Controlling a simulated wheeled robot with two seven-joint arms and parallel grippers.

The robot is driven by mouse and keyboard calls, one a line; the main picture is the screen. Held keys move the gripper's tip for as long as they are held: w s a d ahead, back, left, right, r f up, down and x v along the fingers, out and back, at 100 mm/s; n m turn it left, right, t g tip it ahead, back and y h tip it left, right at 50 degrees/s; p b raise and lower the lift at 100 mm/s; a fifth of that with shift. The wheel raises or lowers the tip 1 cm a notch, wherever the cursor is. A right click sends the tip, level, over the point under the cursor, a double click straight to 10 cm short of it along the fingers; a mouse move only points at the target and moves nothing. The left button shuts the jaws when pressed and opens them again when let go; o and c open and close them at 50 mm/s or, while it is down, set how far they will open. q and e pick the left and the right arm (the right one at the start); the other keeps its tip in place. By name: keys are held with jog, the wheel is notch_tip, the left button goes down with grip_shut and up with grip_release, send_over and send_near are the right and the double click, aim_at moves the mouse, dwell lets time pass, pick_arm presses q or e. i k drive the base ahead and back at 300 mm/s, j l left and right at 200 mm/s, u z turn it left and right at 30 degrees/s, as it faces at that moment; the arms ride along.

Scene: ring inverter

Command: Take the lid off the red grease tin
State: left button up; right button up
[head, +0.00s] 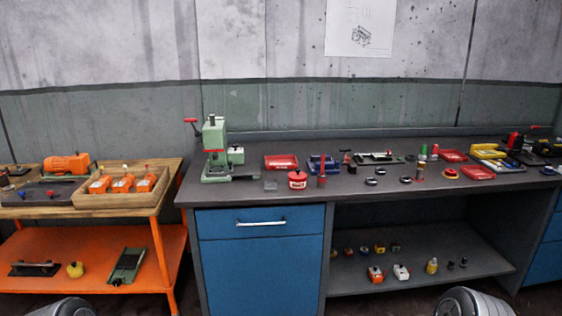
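The red grease tin (297,181) stands upright on the grey workbench, near its front edge and left of the bench's middle. It is small and round, with a pale label on its front and what looks like a dark knob on top. Its lid appears to sit on it, though it is small at this distance. Neither of my grippers is in view. Only rounded silver parts, likely of my arms, show at the bottom left and bottom right edges, far from the tin.
A red upright cylinder (321,168) stands close to the tin's right.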

aim_at(297, 174)
jog(key=i+j, duration=0.15)
jog(key=i, duration=0.4)
jog(key=i+j, duration=0.2)
jog(key=i, duration=0.35)
jog(key=i+j+u, duration=0.1)
jog(key=i, duration=0.4)
jog(key=i+j, duration=0.15)
jog(key=i, duration=0.4)
